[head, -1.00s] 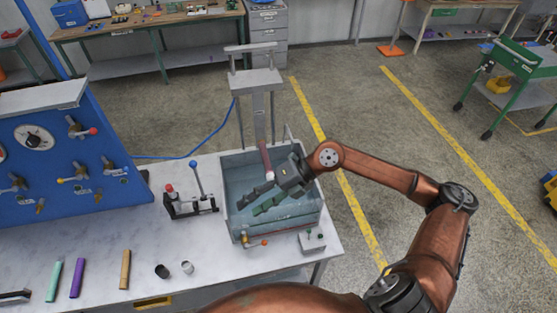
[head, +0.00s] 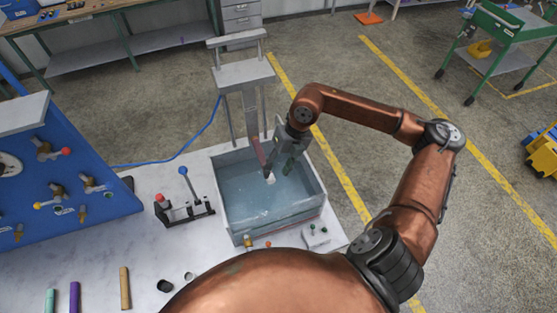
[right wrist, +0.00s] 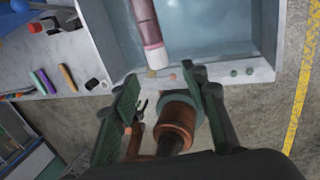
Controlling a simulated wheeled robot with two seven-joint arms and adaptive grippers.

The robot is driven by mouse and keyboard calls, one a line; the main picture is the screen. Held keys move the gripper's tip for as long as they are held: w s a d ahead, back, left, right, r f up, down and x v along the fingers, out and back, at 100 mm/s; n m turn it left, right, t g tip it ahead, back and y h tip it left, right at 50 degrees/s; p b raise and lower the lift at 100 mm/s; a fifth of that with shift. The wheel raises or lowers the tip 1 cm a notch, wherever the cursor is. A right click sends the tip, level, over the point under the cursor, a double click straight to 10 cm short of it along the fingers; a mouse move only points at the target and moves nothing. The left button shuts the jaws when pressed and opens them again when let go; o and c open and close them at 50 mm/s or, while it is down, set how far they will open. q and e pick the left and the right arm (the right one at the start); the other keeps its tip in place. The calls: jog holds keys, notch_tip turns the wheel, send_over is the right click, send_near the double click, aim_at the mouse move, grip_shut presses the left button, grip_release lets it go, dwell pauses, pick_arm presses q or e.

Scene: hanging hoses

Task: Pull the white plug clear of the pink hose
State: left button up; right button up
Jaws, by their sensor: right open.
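The pink hose (head: 257,150) hangs down from the grey stand over the water tank. The white plug (head: 270,179) is at its lower end. In the right wrist view, the pink hose (right wrist: 145,18) enters from the top, with the white plug (right wrist: 157,56) on its end. My right gripper (head: 279,169) points down at the tank, just right of the hose end. In the right wrist view its fingers (right wrist: 165,80) are spread and empty, and the plug appears just beyond the fingertips. My left gripper is not in view.
The grey tank (head: 233,222) holds water, and its walls surround the hose end. The stand (head: 243,73) rises behind it. A lever fixture (head: 184,207) stands to the left, near the blue valve panel (head: 85,215).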

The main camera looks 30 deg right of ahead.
aim_at(273, 179)
jog(key=x, duration=0.3)
jog(key=shift+w+a+f+p, duration=0.1)
jog(key=shift+w+f+p, duration=0.2)
jog(key=shift+p, duration=0.1)
jog(key=shift+a+f, duration=0.15)
jog(key=shift+f, duration=0.4)
jog(key=shift+s, duration=0.1)
jog(key=c, duration=1.1)
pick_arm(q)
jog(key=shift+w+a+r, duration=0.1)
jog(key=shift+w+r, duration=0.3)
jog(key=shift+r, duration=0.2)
pick_arm(e)
grip_shut()
